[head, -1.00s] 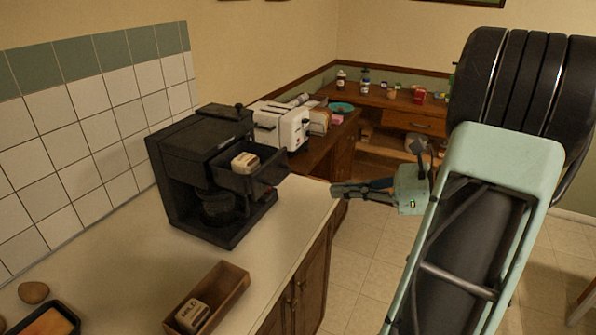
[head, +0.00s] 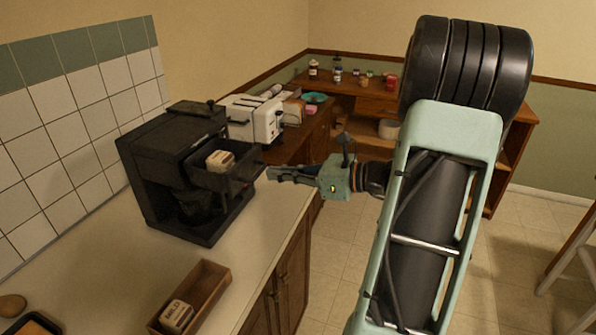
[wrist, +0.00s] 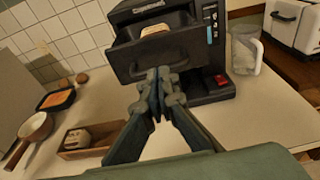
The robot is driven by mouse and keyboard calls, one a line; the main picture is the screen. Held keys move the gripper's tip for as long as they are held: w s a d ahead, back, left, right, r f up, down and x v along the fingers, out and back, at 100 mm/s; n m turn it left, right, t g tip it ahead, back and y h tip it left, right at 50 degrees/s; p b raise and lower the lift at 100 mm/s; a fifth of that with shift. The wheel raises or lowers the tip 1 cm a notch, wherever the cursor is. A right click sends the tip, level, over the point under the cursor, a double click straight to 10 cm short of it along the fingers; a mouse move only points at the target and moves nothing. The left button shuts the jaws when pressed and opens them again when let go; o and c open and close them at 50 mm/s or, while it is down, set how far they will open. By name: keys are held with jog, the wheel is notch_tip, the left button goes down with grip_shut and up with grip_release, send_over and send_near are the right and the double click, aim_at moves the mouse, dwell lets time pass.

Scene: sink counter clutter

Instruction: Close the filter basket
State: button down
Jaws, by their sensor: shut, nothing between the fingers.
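A black coffee machine (head: 165,165) stands on the counter against the tiled wall. Its filter basket (head: 236,172) is pulled out like a drawer toward the room, with a pale block (head: 219,160) lying in it. The basket's front face (wrist: 155,62) shows in the wrist view, just beyond my fingertips. My gripper (head: 270,173) is shut and empty, at the front of the basket; its fingertips also show in the wrist view (wrist: 157,78). I cannot tell whether they touch the basket.
A wooden box (head: 207,300) with a block marked MILD (head: 176,315) sits on the near counter. A white toaster (head: 252,121) stands behind the machine. The wrist view shows a glass jug (wrist: 246,52) beside the machine and a pan (wrist: 35,127) at left.

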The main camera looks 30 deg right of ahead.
aim_at(230, 161)
jog(key=shift+w+a+f, duration=0.15)
jog(key=shift+w+a, duration=0.3)
jog(key=shift+w, duration=0.1)
jog(key=x, duration=0.4)
jog(key=r+x, duration=0.1)
jog(key=x, duration=0.3)
jog(key=r+b+x, duration=0.1)
jog(key=x, duration=0.4)
jog(key=shift+w+a+r, duration=0.1)
jog(key=shift+w+r, duration=0.1)
jog(key=shift+r, duration=0.15)
